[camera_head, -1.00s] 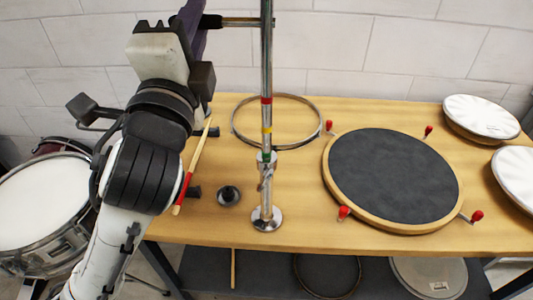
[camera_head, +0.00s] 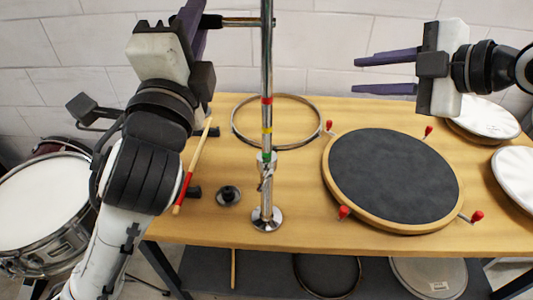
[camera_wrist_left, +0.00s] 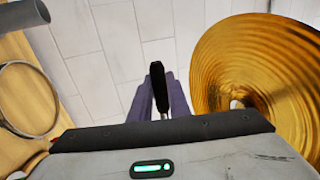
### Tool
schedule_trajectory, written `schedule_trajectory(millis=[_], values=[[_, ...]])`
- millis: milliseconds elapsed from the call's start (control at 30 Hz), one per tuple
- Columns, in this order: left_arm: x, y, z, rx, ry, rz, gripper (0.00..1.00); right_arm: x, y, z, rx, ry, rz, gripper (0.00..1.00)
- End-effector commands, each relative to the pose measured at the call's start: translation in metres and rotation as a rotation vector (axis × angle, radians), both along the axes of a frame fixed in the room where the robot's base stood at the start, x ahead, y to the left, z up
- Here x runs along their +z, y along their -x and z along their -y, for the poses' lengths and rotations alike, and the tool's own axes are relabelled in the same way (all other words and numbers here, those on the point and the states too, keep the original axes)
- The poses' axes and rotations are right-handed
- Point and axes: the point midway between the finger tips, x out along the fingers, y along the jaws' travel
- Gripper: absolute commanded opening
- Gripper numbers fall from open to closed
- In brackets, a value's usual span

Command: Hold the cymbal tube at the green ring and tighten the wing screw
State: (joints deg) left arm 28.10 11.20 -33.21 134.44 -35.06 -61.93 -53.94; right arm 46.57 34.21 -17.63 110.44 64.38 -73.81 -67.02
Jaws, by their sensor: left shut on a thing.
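The chrome cymbal tube (camera_head: 266,60) stands upright on the bench in a round base. Red, yellow and green bands mark it; the green ring (camera_head: 266,155) sits low, just above a metal collar. A small wing-like metal part, seemingly the wing screw (camera_head: 264,184), shows just below the collar. My left gripper (camera_head: 201,20) is high, left of the tube, shut on the black end (camera_wrist_left: 158,85) of a horizontal rod (camera_head: 245,21) that reaches the tube. My right gripper (camera_head: 357,76) is open and empty, right of the tube, its purple fingers pointing left.
A gold cymbal (camera_wrist_left: 245,70) fills the right of the left wrist view. A black practice pad (camera_head: 392,175), a hoop (camera_head: 236,125), a drumstick (camera_head: 192,167) and a black knob (camera_head: 228,195) lie on the bench (camera_head: 300,225). A drum (camera_head: 40,200) stands left.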

Motion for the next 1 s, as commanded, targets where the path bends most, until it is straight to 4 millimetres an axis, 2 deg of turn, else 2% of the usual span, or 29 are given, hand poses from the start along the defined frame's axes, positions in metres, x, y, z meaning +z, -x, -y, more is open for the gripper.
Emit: schedule_trajectory(millis=[33, 100, 200, 300, 400, 467, 700, 1000], values=[[0.007, 0.002, -0.001, 0.002, 0.002, 0.017, 0.0, 0.014, 0.017, -0.022, 0.095, 0.086, 0.043, 0.27], [0.007, 0.002, -0.001, 0.002, 0.002, 0.017, 0.0, 0.02, 0.041, -0.046, 0.224, 0.207, 0.082, 0.27], [0.007, 0.002, -0.001, 0.002, 0.002, 0.017, 0.0, 0.021, 0.077, -0.069, 0.396, 0.39, 0.134, 0.27], [0.007, 0.002, -0.001, 0.002, 0.002, 0.017, 0.0, 0.015, 0.111, -0.079, 0.558, 0.581, 0.172, 0.27], [0.007, 0.002, -0.001, 0.002, 0.002, 0.017, 0.0, 0.005, 0.142, -0.076, 0.709, 0.773, 0.193, 0.27], [0.006, 0.002, -0.001, 0.002, 0.002, 0.017, 0.0, -0.005, 0.156, -0.075, 0.781, 0.871, 0.199, 0.27], [0.006, 0.002, -0.001, 0.002, 0.002, 0.017, 0.0, -0.044, 0.158, -0.114, 0.796, 0.941, 0.247, 0.27], [0.006, 0.002, -0.001, 0.002, 0.002, 0.016, 0.0, -0.068, 0.154, -0.131, 0.797, 0.951, 0.265, 0.27]])
